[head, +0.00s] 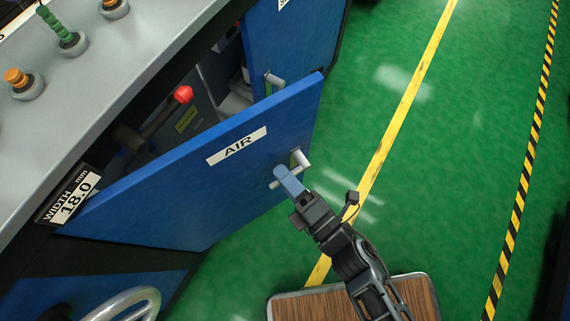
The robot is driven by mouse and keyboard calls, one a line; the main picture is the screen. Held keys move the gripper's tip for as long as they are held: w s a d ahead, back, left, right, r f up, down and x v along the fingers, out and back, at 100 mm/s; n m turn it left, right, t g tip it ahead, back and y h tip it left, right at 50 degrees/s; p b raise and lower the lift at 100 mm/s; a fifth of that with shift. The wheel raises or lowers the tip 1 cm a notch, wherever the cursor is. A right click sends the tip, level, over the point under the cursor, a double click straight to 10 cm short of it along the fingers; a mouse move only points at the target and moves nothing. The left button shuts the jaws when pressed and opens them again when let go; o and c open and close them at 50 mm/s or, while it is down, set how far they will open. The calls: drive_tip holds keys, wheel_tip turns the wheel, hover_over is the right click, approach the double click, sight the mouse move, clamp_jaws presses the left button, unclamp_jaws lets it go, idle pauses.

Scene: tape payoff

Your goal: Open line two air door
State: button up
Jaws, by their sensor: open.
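The blue air door (215,180), labelled AIR, stands partly open, swung out from the machine. Its hinge side is at the left, by the WIDTH 18.0 mm plate. The light metal handle (301,159) is near the door's free edge. My gripper (283,178) is at the handle, its blue fingers overlapping the handle's lower part in the picture. The jaws are open; I cannot tell whether they touch the handle. Behind the door, a lever with a red knob (183,94) and a yellow label (186,119) show inside the compartment.
A second blue door (292,45) with its own handle (275,80) stands beyond. The grey machine top (110,65) carries several coloured-stem posts. A handwheel (125,304) is at lower left. Green floor (430,160) with yellow lines lies clear to the right.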

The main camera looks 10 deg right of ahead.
drive_tip(key=v, duration=0.7)
drive_tip(key=shift+s, duration=0.15)
drive_tip(key=shift+d, duration=0.1)
